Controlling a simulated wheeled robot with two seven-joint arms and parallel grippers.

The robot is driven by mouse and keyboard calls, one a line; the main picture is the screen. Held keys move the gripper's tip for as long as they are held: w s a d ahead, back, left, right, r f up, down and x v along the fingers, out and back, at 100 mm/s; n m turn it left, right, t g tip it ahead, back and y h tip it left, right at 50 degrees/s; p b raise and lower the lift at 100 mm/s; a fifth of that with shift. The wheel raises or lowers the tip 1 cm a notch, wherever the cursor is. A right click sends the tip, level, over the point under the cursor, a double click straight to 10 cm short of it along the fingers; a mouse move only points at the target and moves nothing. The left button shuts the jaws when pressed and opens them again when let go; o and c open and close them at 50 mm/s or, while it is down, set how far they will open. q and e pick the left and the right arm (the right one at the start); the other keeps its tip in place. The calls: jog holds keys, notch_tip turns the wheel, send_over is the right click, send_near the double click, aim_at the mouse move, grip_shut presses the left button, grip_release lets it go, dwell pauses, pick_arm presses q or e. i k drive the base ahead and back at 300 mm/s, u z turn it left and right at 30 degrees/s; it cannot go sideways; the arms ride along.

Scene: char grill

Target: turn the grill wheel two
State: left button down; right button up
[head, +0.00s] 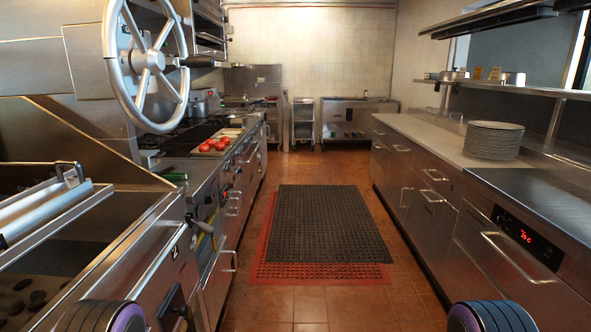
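The grill wheel (153,60) is a large silver spoked hand wheel at the upper left, above the grill. It has a dark crank handle (199,62) sticking out to the right. Below it is an open steel char grill (140,262) with dark coals in its bed. A small mark like a "2" (175,252) shows on the grill's front panel. Neither of my grippers is in view. Only dark, ribbed, rounded parts of my own arms show at the bottom left and bottom right edges, well apart from the wheel.
A tray of red tomatoes (215,144) lies on the left counter beyond the wheel. A stack of plates (493,140) stands on the right counter (425,136). A black floor mat (325,222) over a red one lies in the clear aisle between the counters.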

aim_at(147, 62)
jog(key=z, duration=0.55)
jog(key=i, duration=2.55)
jog(key=u, duration=3)
